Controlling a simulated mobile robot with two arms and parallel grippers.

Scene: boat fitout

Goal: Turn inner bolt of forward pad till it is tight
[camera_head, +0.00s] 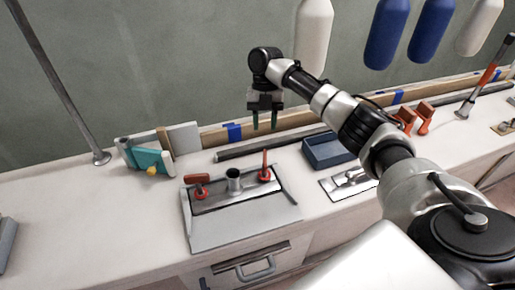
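A metal plate (222,199) lies on the grey board in the middle of the white bench top. A short upright metal tube (234,181) stands on it between two red-handled fittings. The left red handle (197,178) lies flat and the right one (265,163) stands upright. I cannot tell which part is the inner bolt of the forward pad. A smaller plate with a fitting (348,181) lies to the right. My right gripper (264,128) hangs above the back of the bench, behind the upright red handle. Its two dark fingers are apart, with nothing visible between them. My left gripper is out of view.
A blue-grey tray (327,151) stands right of the plate. A dark bar (275,145) lies along the back. A teal block (148,160) and a metal post (70,90) are at left. White and blue fenders (387,35) hang above. Orange clamps (425,117) stand at right.

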